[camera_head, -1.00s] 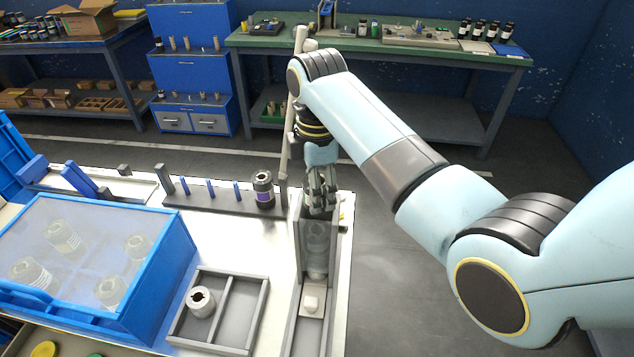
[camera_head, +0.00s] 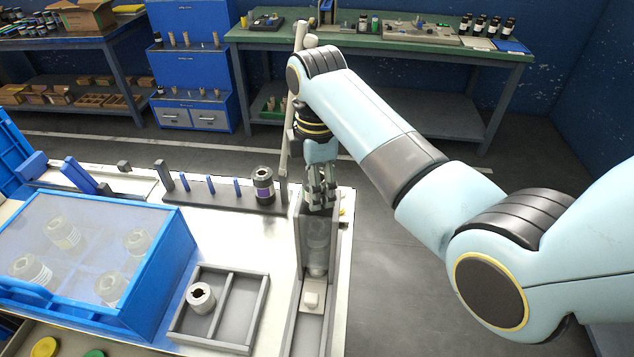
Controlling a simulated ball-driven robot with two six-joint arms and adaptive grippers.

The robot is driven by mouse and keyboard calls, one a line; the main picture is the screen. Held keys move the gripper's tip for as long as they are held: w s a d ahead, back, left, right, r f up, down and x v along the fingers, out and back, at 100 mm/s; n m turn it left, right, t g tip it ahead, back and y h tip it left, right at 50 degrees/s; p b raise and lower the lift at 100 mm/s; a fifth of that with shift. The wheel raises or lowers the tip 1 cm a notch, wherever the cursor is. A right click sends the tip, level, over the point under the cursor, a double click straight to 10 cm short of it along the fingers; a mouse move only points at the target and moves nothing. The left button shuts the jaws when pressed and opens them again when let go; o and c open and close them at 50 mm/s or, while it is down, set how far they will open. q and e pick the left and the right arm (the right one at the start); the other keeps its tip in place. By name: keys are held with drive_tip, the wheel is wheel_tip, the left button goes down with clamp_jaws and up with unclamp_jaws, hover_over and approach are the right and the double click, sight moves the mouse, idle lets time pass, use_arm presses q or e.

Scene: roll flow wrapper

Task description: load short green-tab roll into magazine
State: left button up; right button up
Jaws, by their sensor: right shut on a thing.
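My right gripper (camera_head: 320,199) points down at the top of the upright magazine (camera_head: 299,243) near the table's right edge. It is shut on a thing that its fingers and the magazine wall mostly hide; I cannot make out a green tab. Inside the magazine, pale translucent rolls (camera_head: 317,249) show below the fingers, above a small white block (camera_head: 311,299). One pale roll (camera_head: 201,297) stands in the left compartment of the grey divided tray (camera_head: 262,310). My left gripper is not in view.
A blue bin with a clear lid (camera_head: 165,290) holding several rolls stands at the left. A grey rack with blue pegs (camera_head: 213,196) and a dark roll with a purple band (camera_head: 263,186) lies behind. The tray's right compartment is empty.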

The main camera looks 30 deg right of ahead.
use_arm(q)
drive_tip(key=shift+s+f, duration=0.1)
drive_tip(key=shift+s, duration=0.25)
use_arm(e)
drive_tip(key=shift+f, duration=0.35)
use_arm(q)
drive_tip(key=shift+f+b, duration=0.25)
drive_tip(key=shift+b, duration=0.05)
use_arm(e)
drive_tip(key=shift+f, duration=0.85)
drive_tip(key=o, duration=1.3)
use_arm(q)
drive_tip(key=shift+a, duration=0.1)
use_arm(e)
drive_tip(key=shift+r, duration=0.1)
wheel_tip(320, 180, up, 12)
drive_tip(key=shift+f, duration=0.1)
